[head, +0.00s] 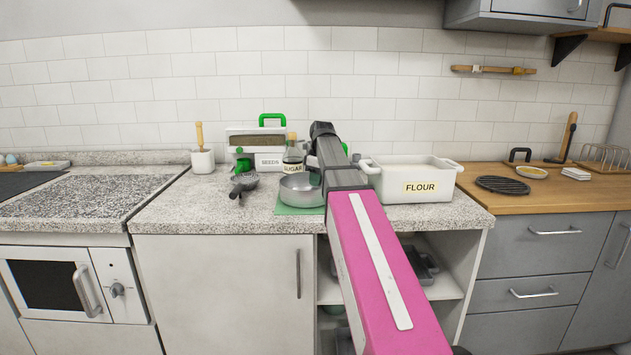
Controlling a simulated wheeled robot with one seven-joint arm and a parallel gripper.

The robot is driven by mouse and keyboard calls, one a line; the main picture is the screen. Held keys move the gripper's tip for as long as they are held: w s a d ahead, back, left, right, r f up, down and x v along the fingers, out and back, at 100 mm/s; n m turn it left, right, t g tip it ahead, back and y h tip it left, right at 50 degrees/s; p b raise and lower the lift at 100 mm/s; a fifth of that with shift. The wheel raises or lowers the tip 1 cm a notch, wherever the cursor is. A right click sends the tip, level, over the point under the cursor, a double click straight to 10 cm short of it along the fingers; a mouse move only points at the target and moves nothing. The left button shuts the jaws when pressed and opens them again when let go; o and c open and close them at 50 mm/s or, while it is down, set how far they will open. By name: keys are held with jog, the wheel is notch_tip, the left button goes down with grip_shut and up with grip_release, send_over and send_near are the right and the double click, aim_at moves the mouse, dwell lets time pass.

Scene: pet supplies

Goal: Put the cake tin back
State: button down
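No object is clearly marked as the cake tin. A round silver metal vessel (298,190) sits on a green mat (290,210) on the speckled counter; I cannot tell whether it is a bowl or a tin. Its right side is partly covered by my arm. Grey metal bakeware (428,268) lies on the open shelf under the counter, partly hidden by my arm. My pink arm reaches from the lower right over the counter, its dark end links beside the silver vessel. My gripper's fingers do not show; they are hidden behind the arm or out of sight.
A white FLOUR bin (420,187) stands right of my arm. A SUGAR bottle (293,157), SEEDS container (269,161), dark strainer-like utensil (242,184) and white mortar (203,161) stand left. The counter's front left is clear. The open shelf (445,287) is below.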

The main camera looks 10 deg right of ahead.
jog(key=shift+f, duration=0.15)
jog(key=c, duration=1.3)
grip_release()
jog(key=shift+c, duration=0.2)
notch_tip(320, 180, up, 12)
jog(key=d, duration=0.1)
jog(key=shift+s+d, duration=0.2)
jog(key=shift+s, duration=0.05)
